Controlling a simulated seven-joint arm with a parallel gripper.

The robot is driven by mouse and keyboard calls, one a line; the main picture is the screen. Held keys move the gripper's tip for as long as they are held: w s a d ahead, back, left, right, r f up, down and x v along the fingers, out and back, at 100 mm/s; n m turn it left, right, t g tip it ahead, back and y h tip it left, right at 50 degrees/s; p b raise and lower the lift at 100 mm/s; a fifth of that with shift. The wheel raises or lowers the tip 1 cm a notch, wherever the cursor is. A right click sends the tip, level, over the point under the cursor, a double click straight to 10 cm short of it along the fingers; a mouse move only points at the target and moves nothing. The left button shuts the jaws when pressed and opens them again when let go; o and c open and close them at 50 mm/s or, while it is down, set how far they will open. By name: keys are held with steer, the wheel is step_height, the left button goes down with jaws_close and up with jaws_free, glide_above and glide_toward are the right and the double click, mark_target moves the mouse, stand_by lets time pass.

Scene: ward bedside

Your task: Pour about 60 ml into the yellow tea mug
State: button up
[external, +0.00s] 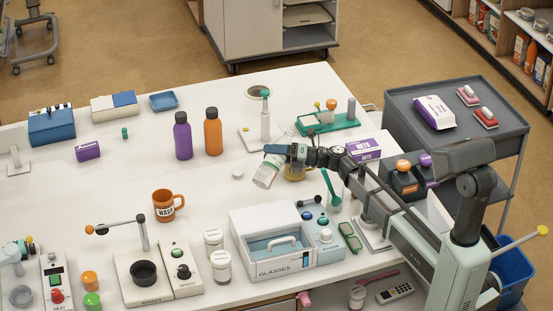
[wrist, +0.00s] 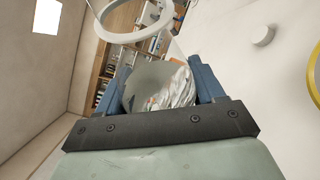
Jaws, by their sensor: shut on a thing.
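My gripper (external: 274,152) is shut on a clear vessel (external: 265,174) with a pale lower end, holding it tilted over the white table. In the wrist view the vessel (wrist: 160,88) sits between the blue fingers and looks glassy, with reflections; its contents cannot be made out. A yellowish, see-through mug (external: 294,173) stands just right of the vessel, partly hidden by my gripper. A yellow rim (wrist: 314,76) shows at the right edge of the wrist view. I see no stream of liquid. An orange mug marked WASH (external: 164,207) stands apart to the left.
A small white cap (external: 237,175) lies left of the vessel. Purple (external: 183,137) and orange (external: 213,133) bottles stand behind. A white GLASSES box (external: 281,268) is in front. A BETS box (external: 363,149) is to the right. The table's left middle is fairly clear.

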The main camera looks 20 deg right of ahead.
mark_target(269, 155)
steer(key=shift+s+a+r+m+y, duration=0.1)
steer(key=shift+r+m+y, duration=0.2)
steer(key=shift+r+m, duration=0.35)
steer(key=shift+w+d+r+m+t+y, duration=0.2)
steer(key=shift+r+m+t, duration=0.1)
steer(key=shift+r+m, duration=0.15)
steer(key=shift+w+d+r+m+t+y, duration=0.1)
steer(key=shift+d+r+m+t, duration=0.05)
steer(key=shift+r+m+t, duration=0.3)
steer(key=shift+s+a+r+m, duration=0.1)
steer(key=shift+r+m, duration=0.2)
steer(key=shift+m, duration=0.25)
steer(key=shift+s+a+r+m, duration=0.2)
steer(key=shift+m, duration=0.1)
steer(key=shift+s+a, duration=0.1)
steer(key=shift+s+a+r+b, duration=0.1)
steer(key=shift+s+a+b, duration=0.2)
steer(key=shift+s+a, duration=0.1)
stand_by(0.3)
steer(key=shift+s+a, duration=0.3)
steer(key=shift+a, duration=0.05)
stand_by(1.0)
